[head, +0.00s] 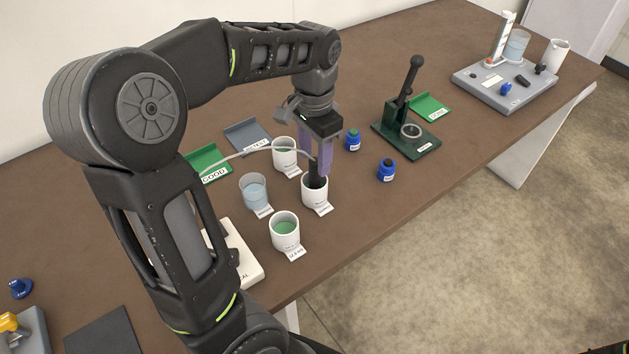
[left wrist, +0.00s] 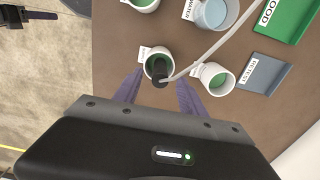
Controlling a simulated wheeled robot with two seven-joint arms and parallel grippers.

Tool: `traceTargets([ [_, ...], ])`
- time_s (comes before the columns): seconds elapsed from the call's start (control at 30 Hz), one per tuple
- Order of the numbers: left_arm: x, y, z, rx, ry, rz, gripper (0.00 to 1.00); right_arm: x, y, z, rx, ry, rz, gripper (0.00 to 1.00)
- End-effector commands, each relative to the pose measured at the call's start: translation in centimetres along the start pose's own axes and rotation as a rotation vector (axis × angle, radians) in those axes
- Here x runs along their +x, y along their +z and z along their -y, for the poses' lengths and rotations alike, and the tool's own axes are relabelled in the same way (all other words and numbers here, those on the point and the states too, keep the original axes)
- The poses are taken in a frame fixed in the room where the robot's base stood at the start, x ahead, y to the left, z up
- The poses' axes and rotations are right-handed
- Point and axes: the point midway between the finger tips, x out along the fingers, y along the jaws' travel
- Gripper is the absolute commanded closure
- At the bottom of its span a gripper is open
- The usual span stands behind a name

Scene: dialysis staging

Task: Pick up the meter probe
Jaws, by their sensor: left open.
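The meter probe (head: 317,180) is dark and stands in a white labelled cup (head: 316,194), with a pale cable running from its top to the left. It also shows in the left wrist view (left wrist: 159,80), where the cup's green inside is visible around it. My left gripper (head: 316,170) points down over this cup, its purple fingers open on either side of the probe's upper part. In the left wrist view the fingers (left wrist: 158,93) are apart, with the probe between and just beyond their tips. Contact cannot be told. The probe's lower end is hidden in the cup.
Close by stand a white cup (head: 285,157), a clear water beaker (head: 254,193) and a white cup of green liquid (head: 285,232). A white meter (head: 243,258) is partly behind my arm.

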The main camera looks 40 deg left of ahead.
Motion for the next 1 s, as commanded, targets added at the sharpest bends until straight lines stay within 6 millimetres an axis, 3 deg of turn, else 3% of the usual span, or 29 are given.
traceTargets([
  [0.1, 1.9, 0.1, 0.0, 0.001, 0.001, 0.004, 0.51, -0.2, 0.0, 0.1, 0.000, 0.000, 0.000, 0.64],
  [0.27, 3.2, 0.0, 0.0, 0.001, 0.001, 0.001, 0.51, -0.2, 0.0, 0.1, 0.000, 0.000, 0.000, 0.64],
  [0.83, 3.2, 0.0, 0.0, 0.000, 0.001, 0.000, 0.51, -0.2, 0.0, 0.1, 0.000, 0.000, 0.000, 0.64],
  [1.0, 3.2, 0.0, 0.0, 0.000, 0.001, 0.000, 0.64, -0.2, 0.0, 0.1, 0.000, 0.000, 0.000, 0.64],
])
